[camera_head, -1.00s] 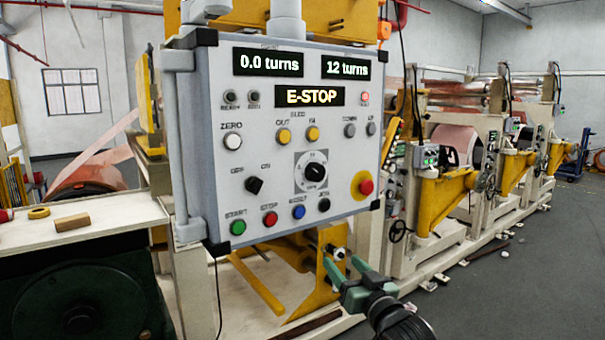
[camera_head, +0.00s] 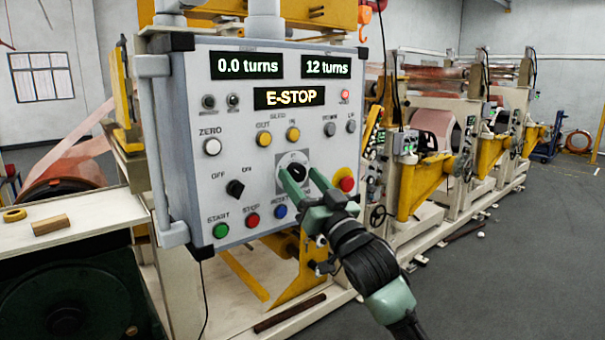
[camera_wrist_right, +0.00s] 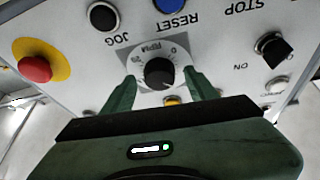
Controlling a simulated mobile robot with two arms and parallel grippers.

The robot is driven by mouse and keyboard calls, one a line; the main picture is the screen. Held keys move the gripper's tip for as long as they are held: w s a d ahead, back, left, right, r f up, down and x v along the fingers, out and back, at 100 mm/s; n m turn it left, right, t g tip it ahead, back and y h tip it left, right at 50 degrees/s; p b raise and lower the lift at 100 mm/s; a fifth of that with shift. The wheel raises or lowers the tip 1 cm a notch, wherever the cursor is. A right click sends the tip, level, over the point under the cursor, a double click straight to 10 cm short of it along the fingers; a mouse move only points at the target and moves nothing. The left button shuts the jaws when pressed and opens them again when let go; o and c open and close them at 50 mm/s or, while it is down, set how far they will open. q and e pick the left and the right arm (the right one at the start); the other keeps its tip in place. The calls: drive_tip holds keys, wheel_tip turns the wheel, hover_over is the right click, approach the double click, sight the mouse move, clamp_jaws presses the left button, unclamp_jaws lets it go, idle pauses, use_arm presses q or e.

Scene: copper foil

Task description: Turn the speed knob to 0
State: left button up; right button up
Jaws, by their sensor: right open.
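The speed knob (camera_head: 297,172) is a black round knob with a white dial face on the grey control panel (camera_head: 190,110). In the right wrist view the knob (camera_wrist_right: 159,73) sits between the two green fingers, with an RPM scale and a 0 printed around it. My right gripper (camera_head: 299,178) is open, its fingertips on either side of the knob near the panel face. I cannot tell whether the fingers touch it. My left gripper is not in view.
The red emergency button (camera_head: 346,184) on its yellow ring is close right of the gripper. The coloured START (camera_head: 220,230), STOP (camera_head: 252,220) and RESET (camera_head: 280,211) buttons lie below left. A black OFF/ON switch (camera_head: 235,189) is further left. The display (camera_head: 289,97) reads E-STOP.

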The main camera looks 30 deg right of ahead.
drive_tip(key=shift+c, duration=0.4)
clamp_jaws()
